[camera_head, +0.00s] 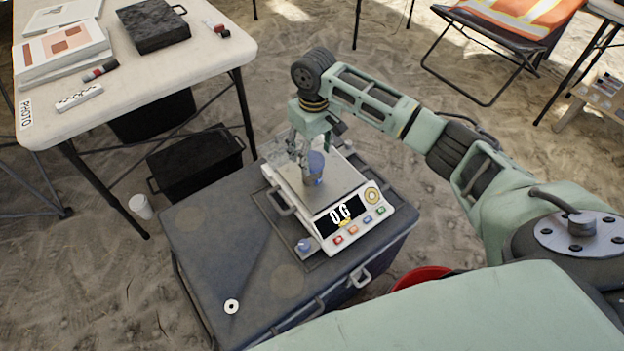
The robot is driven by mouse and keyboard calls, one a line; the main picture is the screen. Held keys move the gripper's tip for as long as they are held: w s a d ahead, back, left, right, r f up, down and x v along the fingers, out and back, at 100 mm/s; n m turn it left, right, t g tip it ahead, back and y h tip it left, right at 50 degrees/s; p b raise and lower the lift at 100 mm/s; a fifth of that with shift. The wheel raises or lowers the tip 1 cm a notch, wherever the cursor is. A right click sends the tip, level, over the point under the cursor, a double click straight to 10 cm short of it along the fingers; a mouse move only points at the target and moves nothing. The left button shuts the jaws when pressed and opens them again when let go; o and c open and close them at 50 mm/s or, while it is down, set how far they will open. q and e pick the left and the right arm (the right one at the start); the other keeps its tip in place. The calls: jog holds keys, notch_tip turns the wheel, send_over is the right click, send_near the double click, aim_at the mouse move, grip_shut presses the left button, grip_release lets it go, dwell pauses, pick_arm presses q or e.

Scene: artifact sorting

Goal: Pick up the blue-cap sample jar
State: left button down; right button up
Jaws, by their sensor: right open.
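The blue-cap sample jar (316,163) is small and bluish and shows over the pan of the digital scale (342,178). My right gripper (307,164) points down over the scale, with its fingers close around or beside the jar. The gripper is open. The fingers hide part of the jar, and I cannot tell whether they touch it. The scale display (339,215) reads 0 G. My left gripper is not in view.
The scale stands on a dark case (200,255) with a white ring (231,306) on its lid. A small blue piece (304,244) is at the scale's near left corner. A pale table (150,75) with papers and a black box (153,25) stands upper left.

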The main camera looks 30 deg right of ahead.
notch_tip(320, 180, down, 7)
jog(key=shift+r+b, duration=0.2)
jog(key=shift+b, duration=0.5)
jog(key=shift+f, duration=0.45)
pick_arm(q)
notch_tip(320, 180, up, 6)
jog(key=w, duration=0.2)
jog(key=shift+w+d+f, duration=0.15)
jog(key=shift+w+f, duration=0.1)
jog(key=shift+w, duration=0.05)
pick_arm(e)
jog(key=shift+c, duration=0.5)
